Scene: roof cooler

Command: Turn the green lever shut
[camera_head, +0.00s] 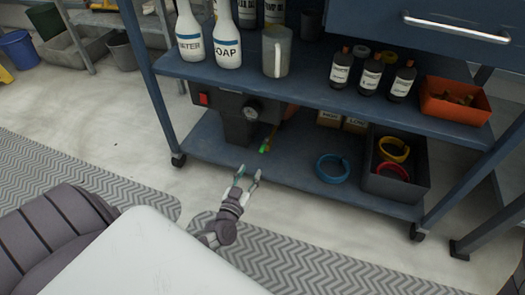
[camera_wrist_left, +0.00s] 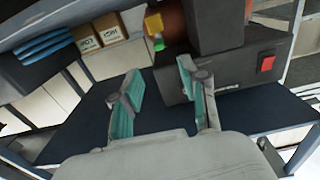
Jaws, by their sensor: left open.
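The green lever (camera_head: 264,149) is small and sits at the low end of a fitting beside the dark pump unit (camera_head: 238,112) on the cart's lower shelf. In the left wrist view the lever (camera_wrist_left: 159,44) shows under a yellow valve body (camera_wrist_left: 153,23), beyond my fingertips. My left gripper (camera_head: 246,176) is open and empty at the front edge of the lower shelf, short of the lever and apart from it. In the left wrist view its two teal fingers (camera_wrist_left: 160,76) are spread wide. My right gripper is not in view.
The blue cart's upper shelf (camera_head: 310,93) overhangs the lever and carries bottles and an orange bin (camera_head: 455,100). A blue ring (camera_head: 332,168) lies on the lower shelf (camera_head: 290,173), right of the lever, near a dark bin (camera_head: 397,188). Bare shelf lies between gripper and lever.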

